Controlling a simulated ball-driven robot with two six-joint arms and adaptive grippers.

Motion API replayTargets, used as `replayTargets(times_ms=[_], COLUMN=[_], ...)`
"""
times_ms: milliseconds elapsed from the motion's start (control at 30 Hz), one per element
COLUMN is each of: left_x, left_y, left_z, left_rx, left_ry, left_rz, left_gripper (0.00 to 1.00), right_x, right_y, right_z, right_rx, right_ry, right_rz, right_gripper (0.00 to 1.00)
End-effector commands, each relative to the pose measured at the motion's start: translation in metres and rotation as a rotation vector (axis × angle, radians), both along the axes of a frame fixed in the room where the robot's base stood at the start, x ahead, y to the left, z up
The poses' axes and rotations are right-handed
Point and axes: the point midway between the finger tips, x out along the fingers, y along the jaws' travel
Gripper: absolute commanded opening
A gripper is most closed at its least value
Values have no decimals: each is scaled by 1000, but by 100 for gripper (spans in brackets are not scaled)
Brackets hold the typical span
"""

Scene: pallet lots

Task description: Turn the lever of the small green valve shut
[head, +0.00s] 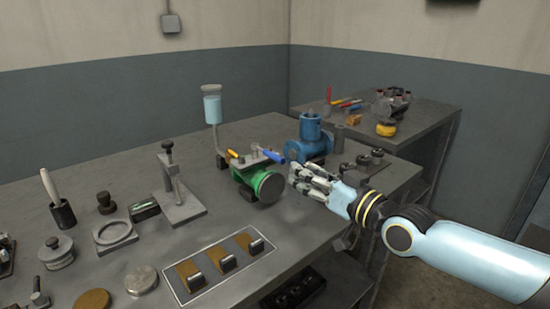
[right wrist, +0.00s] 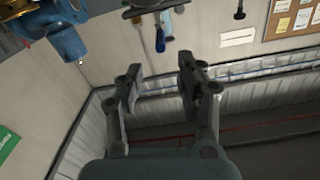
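My right gripper (head: 297,176) is just right of the valve, apart from the lever in the picture. In the right wrist view its two fingers (right wrist: 158,76) are spread with nothing between them. That view looks towards walls, and I cannot make out the green valve in it. My left gripper is not in view.
A blue pump-like body (head: 310,140) stands behind the gripper. A post with a light-blue cup (head: 212,108) rises behind the valve. A grey clamp stand (head: 175,190) is to the left, a switch panel (head: 220,265) in front. A second table (head: 425,110) stands at the back right.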

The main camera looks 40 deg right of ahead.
Motion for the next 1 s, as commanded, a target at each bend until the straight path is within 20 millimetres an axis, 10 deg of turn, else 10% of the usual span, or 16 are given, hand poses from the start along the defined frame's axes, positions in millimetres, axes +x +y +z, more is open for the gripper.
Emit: replayTargets(times_ms=[500,1000], left_x=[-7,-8], left_y=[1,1], left_z=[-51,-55], left_rx=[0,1], left_ry=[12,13], left_rz=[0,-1], left_gripper=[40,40], right_x=[90,102], right_y=[8,9], right_z=[-4,0], right_rx=[1,0], right_ry=[0,3], right_rz=[0,1], right_gripper=[37,29])
